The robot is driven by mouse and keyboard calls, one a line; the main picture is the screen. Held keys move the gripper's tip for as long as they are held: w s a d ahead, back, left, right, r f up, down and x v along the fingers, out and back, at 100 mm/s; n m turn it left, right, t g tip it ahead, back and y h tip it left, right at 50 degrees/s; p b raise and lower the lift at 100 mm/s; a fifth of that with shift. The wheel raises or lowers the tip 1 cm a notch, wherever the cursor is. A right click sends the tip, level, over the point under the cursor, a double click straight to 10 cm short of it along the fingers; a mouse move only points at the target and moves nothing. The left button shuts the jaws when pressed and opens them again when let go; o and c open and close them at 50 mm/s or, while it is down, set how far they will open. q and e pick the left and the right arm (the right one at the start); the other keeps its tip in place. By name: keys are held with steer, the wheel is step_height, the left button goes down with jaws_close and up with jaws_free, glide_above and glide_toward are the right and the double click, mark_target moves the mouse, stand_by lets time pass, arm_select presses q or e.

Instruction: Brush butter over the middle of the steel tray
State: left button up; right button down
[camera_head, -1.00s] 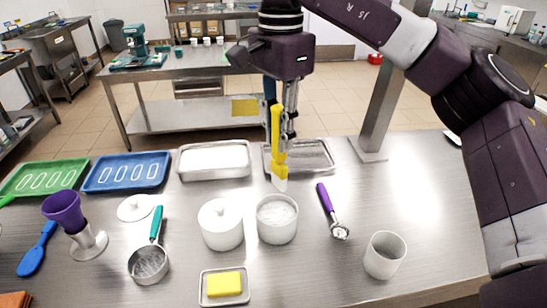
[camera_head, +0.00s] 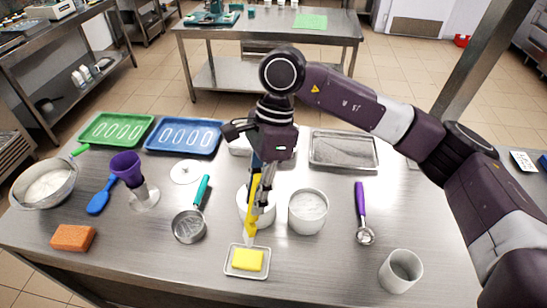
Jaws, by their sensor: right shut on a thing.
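My right gripper (camera_head: 262,192) is shut on a yellow brush (camera_head: 251,222) with pale bristles. The brush hangs down with its bristle end just behind the yellow butter block (camera_head: 247,260); I cannot tell whether they touch. The butter lies on a small metal dish (camera_head: 232,271) near the table's front edge. An empty steel tray (camera_head: 344,150) lies at the back, to the right of the gripper. Another tray (camera_head: 240,148) with white contents is mostly hidden behind the gripper. My left gripper is not in view.
A white pot (camera_head: 243,208) stands behind the brush, with a white-filled cup (camera_head: 308,211) on its right. The table's right part is mostly clear.

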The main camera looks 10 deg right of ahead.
mark_target(254, 217)
steer(key=shift+s+a+f, duration=0.25)
steer(key=shift+s+a, duration=0.05)
steer(key=shift+a, duration=0.1)
steer(key=shift+f, duration=0.85)
steer(key=shift+f+b, duration=0.7)
steer(key=shift+f, duration=1.45)
steer(key=shift+f+b, duration=0.6)
steer(key=shift+b, duration=0.1)
steer(key=shift+f+b, duration=0.1)
steer(key=shift+b, duration=0.35)
stand_by(0.6)
